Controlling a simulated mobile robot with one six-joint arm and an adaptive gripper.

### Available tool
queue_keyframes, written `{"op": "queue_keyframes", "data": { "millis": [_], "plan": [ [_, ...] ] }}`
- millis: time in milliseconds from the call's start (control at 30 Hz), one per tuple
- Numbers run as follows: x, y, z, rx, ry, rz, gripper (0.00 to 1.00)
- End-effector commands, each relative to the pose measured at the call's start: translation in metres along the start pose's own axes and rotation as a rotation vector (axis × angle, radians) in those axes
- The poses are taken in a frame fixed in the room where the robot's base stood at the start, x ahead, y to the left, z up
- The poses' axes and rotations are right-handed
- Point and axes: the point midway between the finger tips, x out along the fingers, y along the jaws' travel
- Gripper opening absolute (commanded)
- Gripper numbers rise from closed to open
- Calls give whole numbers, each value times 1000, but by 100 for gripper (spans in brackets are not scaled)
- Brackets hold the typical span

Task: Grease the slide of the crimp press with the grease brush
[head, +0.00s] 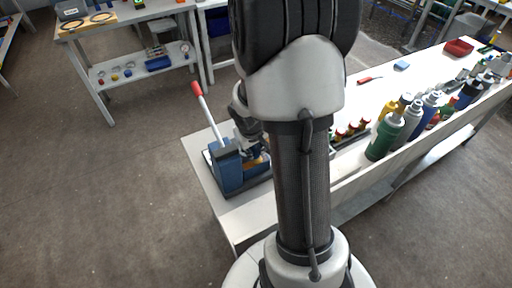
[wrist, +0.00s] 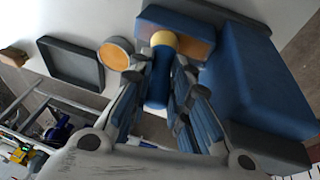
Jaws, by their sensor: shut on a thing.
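The crimp press (head: 228,168) is a blue block with a red-tipped lever, at the left end of the white table. In the wrist view its blue body (wrist: 255,75) fills the right side, with a tan-brown slide area (wrist: 195,46) in the blue frame at the top. My gripper (wrist: 165,88) is shut on the grease brush (wrist: 158,82), which has a blue handle and a pale yellow end. That end overlaps the slide area in the picture; I cannot tell whether it touches. In the head view my arm hides the brush and part of the press.
A round dark tin with an orange-tan top (wrist: 117,52) and a grey tray (wrist: 72,62) lie left of the brush. Several bottles and cans, including a green bottle (head: 384,137), stand along the table to the right. A side table (head: 130,25) stands at the back left.

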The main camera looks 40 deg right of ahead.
Motion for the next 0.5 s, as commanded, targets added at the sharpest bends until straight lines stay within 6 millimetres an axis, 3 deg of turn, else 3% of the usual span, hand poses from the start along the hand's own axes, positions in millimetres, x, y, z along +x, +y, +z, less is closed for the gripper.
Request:
{"op": "queue_keyframes", "data": {
  "millis": [267, 500],
  "plan": [
    [-6, 2, -2, 0, 0, 0, 0],
    [-30, 6, -8, 1, 1, 0, 0]
  ]
}}
